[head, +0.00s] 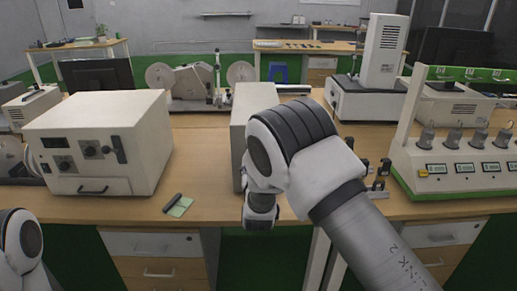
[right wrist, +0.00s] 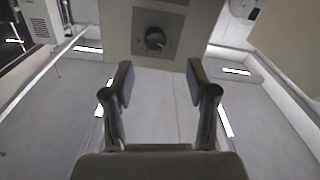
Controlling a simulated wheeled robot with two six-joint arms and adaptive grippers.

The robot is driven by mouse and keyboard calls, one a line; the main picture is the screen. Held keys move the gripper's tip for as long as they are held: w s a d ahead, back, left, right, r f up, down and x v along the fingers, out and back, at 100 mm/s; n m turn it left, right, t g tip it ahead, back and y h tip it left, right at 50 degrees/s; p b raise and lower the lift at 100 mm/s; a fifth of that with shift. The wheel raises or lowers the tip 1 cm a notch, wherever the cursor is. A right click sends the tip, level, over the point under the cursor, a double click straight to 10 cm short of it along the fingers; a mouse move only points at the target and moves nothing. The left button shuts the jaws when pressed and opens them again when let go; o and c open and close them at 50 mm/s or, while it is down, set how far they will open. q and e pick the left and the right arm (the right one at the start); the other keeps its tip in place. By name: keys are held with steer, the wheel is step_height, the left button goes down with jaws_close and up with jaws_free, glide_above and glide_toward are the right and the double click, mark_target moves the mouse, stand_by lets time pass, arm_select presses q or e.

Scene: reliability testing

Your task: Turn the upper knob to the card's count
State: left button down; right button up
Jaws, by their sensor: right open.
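A dark round knob (right wrist: 156,40) sits on a grey plate on a pale box face in the right wrist view. My right gripper (right wrist: 165,85) is open and empty, its two fingers spread below the knob in that picture and apart from it. In the head view my right arm hides much of a narrow pale box (head: 252,102), and its fingers cannot be made out. A second knob and a card with a readable count cannot be made out. A small green piece (head: 180,206) with a dark bar lies near the table's front edge. My left gripper is out of view.
A cream instrument box (head: 100,110) with knobs and a handle stands at left.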

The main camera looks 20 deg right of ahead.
steer(key=p+x, duration=0.1)
steer(key=x, duration=0.7)
steer(key=shift+d, duration=0.35)
steer(key=shift+s+r, duration=0.1)
steer(key=shift+s, duration=0.05)
jaws_close()
